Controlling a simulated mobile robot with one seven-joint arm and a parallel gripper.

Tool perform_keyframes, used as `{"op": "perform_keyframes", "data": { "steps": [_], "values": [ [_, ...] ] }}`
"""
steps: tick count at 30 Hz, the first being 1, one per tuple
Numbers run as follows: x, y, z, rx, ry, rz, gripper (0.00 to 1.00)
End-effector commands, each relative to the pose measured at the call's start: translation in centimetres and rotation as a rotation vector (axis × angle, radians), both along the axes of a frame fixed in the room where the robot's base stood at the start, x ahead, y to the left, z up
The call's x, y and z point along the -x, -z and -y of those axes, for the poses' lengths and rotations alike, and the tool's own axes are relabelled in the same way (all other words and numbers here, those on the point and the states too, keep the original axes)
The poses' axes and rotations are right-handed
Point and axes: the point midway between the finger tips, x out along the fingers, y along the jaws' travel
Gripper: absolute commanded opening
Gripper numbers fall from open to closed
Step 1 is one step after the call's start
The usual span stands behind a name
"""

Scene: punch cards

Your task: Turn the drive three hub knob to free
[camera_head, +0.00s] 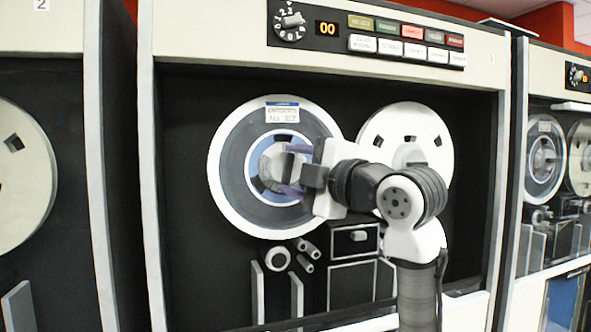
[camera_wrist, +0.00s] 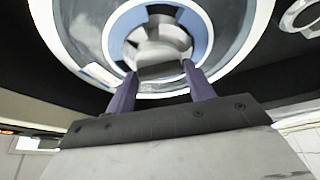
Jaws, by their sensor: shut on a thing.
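The drive three cabinet (camera_head: 175,40) has a dark bay with two reels. The left reel (camera_head: 228,160) has a grey tape pack, a white rim, a blue inner ring and a paper label at its top. Its pale round hub knob (camera_head: 268,165) sits at the centre and also shows in the wrist view (camera_wrist: 158,48). My gripper (camera_head: 290,170) reaches in from the right and is shut on the hub knob. In the wrist view its two purple fingers (camera_wrist: 160,72) lie either side of a dark grip bar on the knob. The gripper hides part of the knob.
A pale right reel (camera_head: 420,125) stands close behind my arm. Rollers and guide posts (camera_head: 278,258) sit below the left reel. A dial (camera_head: 288,20), a "00" display (camera_head: 327,29) and rows of buttons are above. Other drives stand left and right.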

Motion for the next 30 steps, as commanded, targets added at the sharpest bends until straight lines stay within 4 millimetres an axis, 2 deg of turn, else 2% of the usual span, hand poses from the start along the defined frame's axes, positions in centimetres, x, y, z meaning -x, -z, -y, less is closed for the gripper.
{"op": "perform_keyframes", "data": {
  "steps": [12,29,30],
  "values": [
    [0.05,-0.16,-0.07,0.178,-0.001,0.059,0.3],
    [0.05,-0.06,-0.1,0.201,-0.002,0.065,0.3],
    [0.05,-0.05,-0.1,0.201,-0.002,0.065,0.58]
  ]
}}
